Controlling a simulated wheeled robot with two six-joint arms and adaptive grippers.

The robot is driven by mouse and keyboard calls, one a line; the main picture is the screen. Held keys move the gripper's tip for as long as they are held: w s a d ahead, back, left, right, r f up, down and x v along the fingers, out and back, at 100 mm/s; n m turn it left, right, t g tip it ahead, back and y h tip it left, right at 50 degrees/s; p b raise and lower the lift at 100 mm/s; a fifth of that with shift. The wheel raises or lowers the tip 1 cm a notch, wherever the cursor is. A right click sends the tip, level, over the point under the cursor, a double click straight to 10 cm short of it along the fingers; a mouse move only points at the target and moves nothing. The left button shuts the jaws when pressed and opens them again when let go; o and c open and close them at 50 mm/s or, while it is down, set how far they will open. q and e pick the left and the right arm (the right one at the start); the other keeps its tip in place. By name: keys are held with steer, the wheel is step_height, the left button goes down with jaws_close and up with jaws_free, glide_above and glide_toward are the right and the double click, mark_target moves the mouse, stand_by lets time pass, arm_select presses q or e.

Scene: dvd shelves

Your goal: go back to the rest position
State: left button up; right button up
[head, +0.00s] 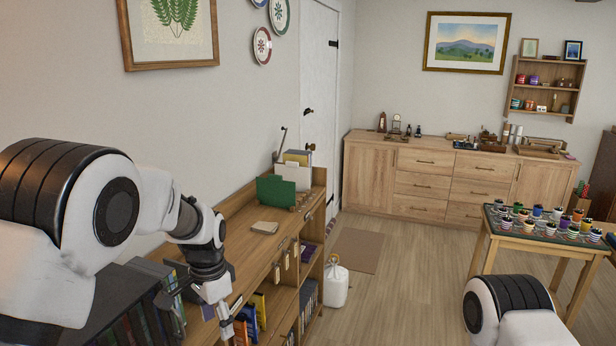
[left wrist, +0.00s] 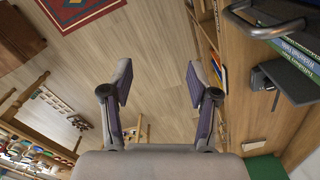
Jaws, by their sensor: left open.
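My left gripper (left wrist: 158,88) is open in the left wrist view, with two separate fingers and nothing between them but the wooden floor beyond. In the head view my left gripper (head: 222,312) hangs downward beside the front of the wooden shelf unit (head: 240,248) at the left. I cannot tell from this view whether it touches the shelf. My right arm shows only as a white and black link at the bottom right of the head view. The right gripper is not in view.
Dark DVD cases (head: 140,318) stand at the lower left near my left arm. Green and cream folders (head: 277,192) stand on the shelf top. A white bag (head: 336,284) sits on the floor. A table (head: 545,240) with several paint pots is at right. The middle floor is clear.

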arm_select(q)
steer(key=s+a+f+g+b, duration=0.15)
steer(key=s+f, duration=0.25)
steer(key=f, duration=0.4)
steer(key=s+f+g+b, duration=0.1)
steer(key=s+f+g, duration=0.15)
steer(key=f, duration=0.45)
steer(key=s+a+f+n+b, duration=0.2)
steer(key=s+f, duration=0.5)
steer(key=s, duration=0.4)
steer(key=s+a+f+n+b, duration=0.1)
steer(key=s+f+n, duration=0.1)
steer(key=s+f, duration=0.7)
steer(key=s+a+f+n+b, duration=0.2)
steer(key=s+f, duration=0.3)
steer(key=s, duration=0.8)
steer(key=w+n+t, duration=0.1)
steer(key=w+t, duration=0.1)
steer(key=w+n+t, duration=0.1)
steer(key=n+t, duration=0.1)
steer(key=shift+w+d+r, duration=0.15)
steer(key=shift+w, duration=0.25)
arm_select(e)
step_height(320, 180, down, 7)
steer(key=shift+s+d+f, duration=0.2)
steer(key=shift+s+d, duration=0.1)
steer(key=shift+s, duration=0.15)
